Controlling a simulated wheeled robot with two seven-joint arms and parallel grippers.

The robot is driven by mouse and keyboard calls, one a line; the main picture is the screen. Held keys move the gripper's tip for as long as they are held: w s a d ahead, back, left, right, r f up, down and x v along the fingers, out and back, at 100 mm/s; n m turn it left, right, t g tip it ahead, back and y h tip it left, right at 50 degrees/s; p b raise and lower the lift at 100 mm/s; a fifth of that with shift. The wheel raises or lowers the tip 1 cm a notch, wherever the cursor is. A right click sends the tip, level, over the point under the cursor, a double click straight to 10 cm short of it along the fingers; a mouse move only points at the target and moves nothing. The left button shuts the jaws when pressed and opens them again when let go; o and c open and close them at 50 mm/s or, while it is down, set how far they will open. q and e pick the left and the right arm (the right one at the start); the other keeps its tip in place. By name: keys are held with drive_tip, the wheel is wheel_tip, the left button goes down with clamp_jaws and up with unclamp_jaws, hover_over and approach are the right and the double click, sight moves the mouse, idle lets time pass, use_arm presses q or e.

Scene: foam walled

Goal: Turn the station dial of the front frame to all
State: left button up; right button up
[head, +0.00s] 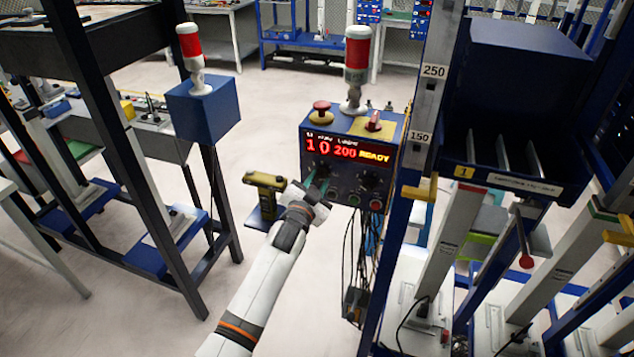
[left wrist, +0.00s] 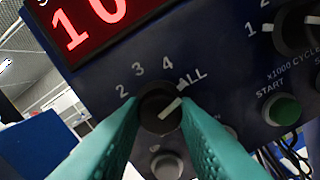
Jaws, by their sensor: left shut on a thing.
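The station dial (left wrist: 161,112) is a dark round knob with a white pointer line, below the red digits in the left wrist view. The marks 2, 3, 4 and ALL arc over it. The pointer slants to the upper right, on the ALL side; I cannot tell if it lines up exactly with the mark. My left gripper (head: 318,182) is at the lower left of the front panel (head: 352,160) in the head view. Its teal fingers (left wrist: 160,128) are shut on the dial from both sides. My right gripper is not in view.
The display (head: 348,150) reads 10, 200, READY. A second knob (head: 370,180) and a green START button (left wrist: 282,109) are to the right. A yellow-black device (head: 265,182) stands left of my gripper. A blue post (head: 408,180) rises right of the panel.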

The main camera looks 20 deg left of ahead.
use_arm(q)
drive_tip(key=shift+m, duration=0.6)
drive_tip(key=o, duration=1)
drive_tip(key=shift+s+f, duration=0.15)
drive_tip(key=shift+s, duration=0.5)
drive_tip(key=s+b, duration=0.1)
drive_tip(key=s, duration=0.9)
drive_tip(key=shift+s+a+b, duration=0.2)
drive_tip(key=shift+s+b, duration=0.1)
drive_tip(key=shift+s, duration=0.05)
